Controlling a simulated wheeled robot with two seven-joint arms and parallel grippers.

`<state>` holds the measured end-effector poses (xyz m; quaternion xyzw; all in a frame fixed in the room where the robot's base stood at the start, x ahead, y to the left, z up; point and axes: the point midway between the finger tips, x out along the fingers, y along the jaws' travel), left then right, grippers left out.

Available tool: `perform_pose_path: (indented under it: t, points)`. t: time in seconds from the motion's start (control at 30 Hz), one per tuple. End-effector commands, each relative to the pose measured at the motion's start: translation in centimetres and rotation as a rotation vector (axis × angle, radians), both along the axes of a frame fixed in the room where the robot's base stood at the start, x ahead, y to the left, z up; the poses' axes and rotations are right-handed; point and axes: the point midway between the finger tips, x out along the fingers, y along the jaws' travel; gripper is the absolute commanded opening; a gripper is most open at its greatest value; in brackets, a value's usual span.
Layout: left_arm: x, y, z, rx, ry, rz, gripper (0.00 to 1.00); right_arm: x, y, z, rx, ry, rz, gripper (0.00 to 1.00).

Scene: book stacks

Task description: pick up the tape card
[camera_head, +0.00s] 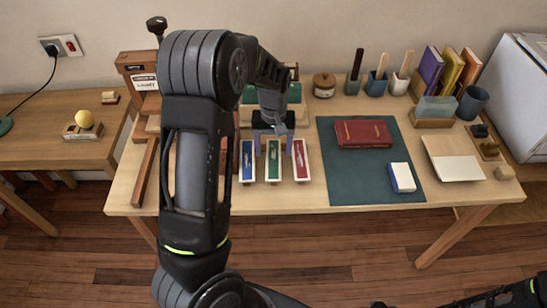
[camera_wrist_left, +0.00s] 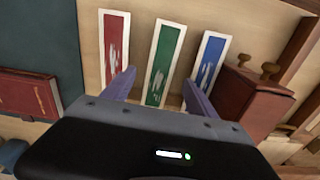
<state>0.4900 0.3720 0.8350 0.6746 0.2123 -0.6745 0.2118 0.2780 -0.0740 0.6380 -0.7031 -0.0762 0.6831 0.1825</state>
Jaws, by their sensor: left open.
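Three white-edged cards lie side by side near the table's front: a blue card (camera_head: 247,160), a green card (camera_head: 273,161) and a red card (camera_head: 300,159). Each bears a pale drawing too small to read, so I cannot tell which is the tape card. In the left wrist view the red card (camera_wrist_left: 114,48), green card (camera_wrist_left: 163,62) and blue card (camera_wrist_left: 208,62) run left to right. My left gripper (camera_head: 274,146) is open and empty above the cards. In the left wrist view its fingers (camera_wrist_left: 160,84) stand either side of the green card's lower part. My right gripper is not in view.
A dark green mat (camera_head: 345,182) with a red book (camera_head: 363,133) and a blue-white block (camera_head: 402,177) lies right of the cards. A reddish wooden box (camera_wrist_left: 250,98) stands beside the blue card. Cups and upright books (camera_head: 452,70) line the back right.

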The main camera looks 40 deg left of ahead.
Motion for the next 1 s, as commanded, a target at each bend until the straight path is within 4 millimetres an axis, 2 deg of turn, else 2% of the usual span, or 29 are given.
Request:
perform_pose_path:
  t: [0.1,0.2,0.8,1.0]
  points:
    - [-0.1,0.0,-1.7,-0.001,0.003,0.001,0.67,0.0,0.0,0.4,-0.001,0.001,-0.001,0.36]
    - [0.0,0.0,-2.5,-0.001,0.001,0.001,0.67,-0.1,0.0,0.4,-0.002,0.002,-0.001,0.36]
    - [0.0,0.0,-2.6,-0.001,-0.001,0.001,0.67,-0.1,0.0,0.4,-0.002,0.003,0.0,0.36]
    - [0.0,0.0,-2.6,-0.001,-0.001,0.001,0.52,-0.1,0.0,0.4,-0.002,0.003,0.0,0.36]
